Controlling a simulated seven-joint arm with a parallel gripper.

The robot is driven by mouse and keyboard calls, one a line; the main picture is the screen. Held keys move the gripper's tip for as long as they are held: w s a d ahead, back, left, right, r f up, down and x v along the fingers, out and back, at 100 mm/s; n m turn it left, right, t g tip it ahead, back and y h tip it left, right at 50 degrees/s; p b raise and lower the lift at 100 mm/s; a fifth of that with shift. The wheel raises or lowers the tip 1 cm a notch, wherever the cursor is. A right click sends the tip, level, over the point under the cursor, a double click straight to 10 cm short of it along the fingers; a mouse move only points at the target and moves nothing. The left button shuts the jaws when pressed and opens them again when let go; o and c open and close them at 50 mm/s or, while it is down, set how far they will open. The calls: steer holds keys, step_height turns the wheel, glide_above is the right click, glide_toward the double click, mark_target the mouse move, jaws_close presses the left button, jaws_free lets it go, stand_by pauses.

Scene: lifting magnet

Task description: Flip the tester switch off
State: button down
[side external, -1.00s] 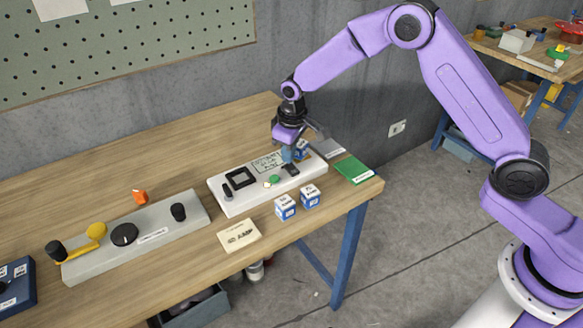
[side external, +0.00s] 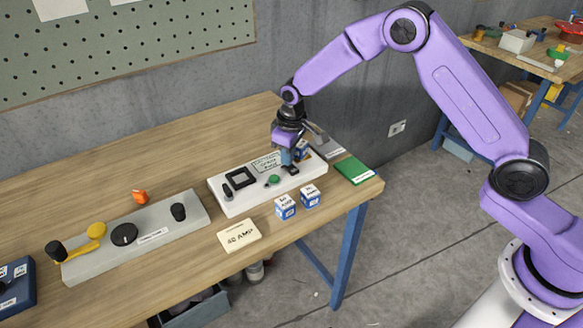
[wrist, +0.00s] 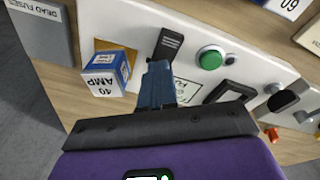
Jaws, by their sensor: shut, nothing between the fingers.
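The tester is a long white box (side external: 233,207) on the wooden table. Its black switch (side external: 293,170) is at the right end and also shows in the wrist view (wrist: 167,45), tilted up from the panel. A round green button (side external: 272,180) lies beside it; it shows in the wrist view too (wrist: 210,58). My gripper (side external: 287,160) points down over the tester at the switch. In the wrist view my gripper's blue fingers (wrist: 158,72) are together and empty, with their tips at the switch's near end. I cannot tell whether they touch it.
A 40 AMP fuse block (wrist: 108,75) sits on a yellow-orange square next to the switch. Two fuse blocks (side external: 285,207) (side external: 309,196) and a card (side external: 240,235) lie in front. A green pad (side external: 354,169) and a grey panel (wrist: 45,30) labelled DEAD FUSES are nearby.

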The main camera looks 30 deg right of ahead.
mark_target(291, 168)
steer(key=shift+s+r, duration=0.15)
steer(key=shift+r, duration=0.95)
steer(key=shift+s+r, duration=0.2)
steer(key=shift+r, duration=0.95)
steer(key=shift+s+r, duration=0.15)
steer(key=shift+r, duration=0.95)
steer(key=shift+s+r, duration=0.1)
steer(key=s+r+n, duration=0.2)
steer(key=s+r, duration=0.2)
steer(key=s, duration=0.5)
steer(key=s+r+n, duration=0.1)
steer(key=s+r, duration=0.2)
steer(key=s, duration=0.7)
steer(key=s+d+n, duration=0.1)
steer(key=s+d, duration=0.2)
steer(key=s, duration=0.3)
steer(key=s+d+n+g, duration=0.1)
steer(key=s+d, duration=0.3)
steer(key=s, duration=0.3)
steer(key=s+d+n, duration=0.1)
steer(key=s+d, duration=0.3)
steer(key=s, duration=0.3)
steer(key=shift+s+r+n, duration=0.15)
steer(key=shift+r+n, duration=0.15)
